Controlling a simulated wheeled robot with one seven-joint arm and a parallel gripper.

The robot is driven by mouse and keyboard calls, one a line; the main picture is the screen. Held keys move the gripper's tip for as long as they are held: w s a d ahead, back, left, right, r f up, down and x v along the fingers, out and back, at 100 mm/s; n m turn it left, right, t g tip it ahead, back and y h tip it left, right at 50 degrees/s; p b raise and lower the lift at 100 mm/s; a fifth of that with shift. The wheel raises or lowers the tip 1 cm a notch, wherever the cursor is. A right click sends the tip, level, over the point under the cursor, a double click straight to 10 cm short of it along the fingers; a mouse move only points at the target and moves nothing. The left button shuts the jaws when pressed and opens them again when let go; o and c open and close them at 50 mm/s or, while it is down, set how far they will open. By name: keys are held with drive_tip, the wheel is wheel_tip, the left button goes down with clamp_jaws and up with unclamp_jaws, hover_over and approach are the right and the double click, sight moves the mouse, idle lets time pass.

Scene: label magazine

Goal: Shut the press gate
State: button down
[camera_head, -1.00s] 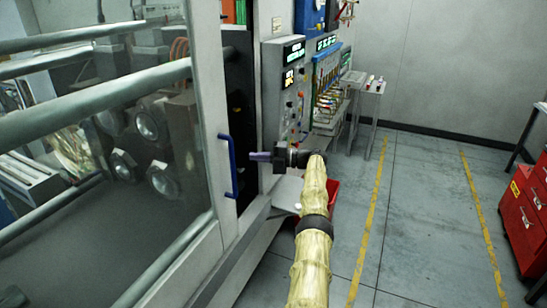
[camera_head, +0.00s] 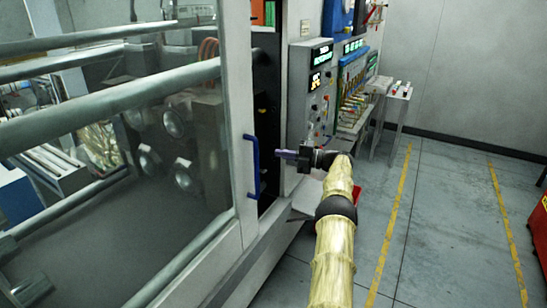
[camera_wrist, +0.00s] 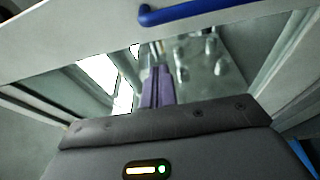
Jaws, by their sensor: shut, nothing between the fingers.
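The press gate (camera_head: 237,110) is a grey-framed sliding door with a clear window, at the left in the head view. A dark gap shows between its right edge and the control cabinet. Its blue handle (camera_head: 252,166) is an upright bar on the frame; it also shows at the top of the wrist view (camera_wrist: 185,12). My gripper (camera_head: 279,153) is shut and empty, with purple fingers just right of the handle, in front of the gap. In the wrist view the fingers (camera_wrist: 157,86) point toward the gate. I cannot tell whether they touch anything.
The control cabinet (camera_head: 312,90) with lit displays stands right of the gap. Behind it are a tool panel (camera_head: 353,75) and a small table (camera_head: 400,92). A red cabinet (camera_head: 540,225) is at the right edge. The floor with yellow lines (camera_head: 393,225) is clear.

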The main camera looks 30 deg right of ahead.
drive_tip(key=w+a+r+m+t+h+b, duration=0.1)
drive_tip(key=w+a+r+m+t+h, duration=0.5)
drive_tip(key=w+r+m+h, duration=0.55)
drive_tip(key=s+a+f+m+g+h, duration=0.4)
drive_tip(key=s+a+f+m+g, duration=0.2)
drive_tip(key=s+a+f+m, duration=0.5)
drive_tip(key=s+a+f+m+g, duration=0.1)
drive_tip(key=s+a+f+g, duration=0.2)
drive_tip(key=s+a, duration=0.3)
drive_tip(key=s+a+f+m+g+y+b, duration=0.1)
drive_tip(key=s+a+f+g, duration=0.3)
drive_tip(key=s, duration=1.3)
drive_tip(key=s+a+f+m+g+y, duration=0.1)
drive_tip(key=s+a+f+m+g, duration=0.1)
drive_tip(key=s+a, duration=0.7)
drive_tip(key=s+f+g, duration=0.1)
drive_tip(key=s, duration=0.2)
drive_tip(key=shift+f+b, duration=0.25)
drive_tip(key=shift+b, duration=0.15)
drive_tip(key=shift+w+d+y, duration=0.1)
drive_tip(key=shift+y, duration=0.15)
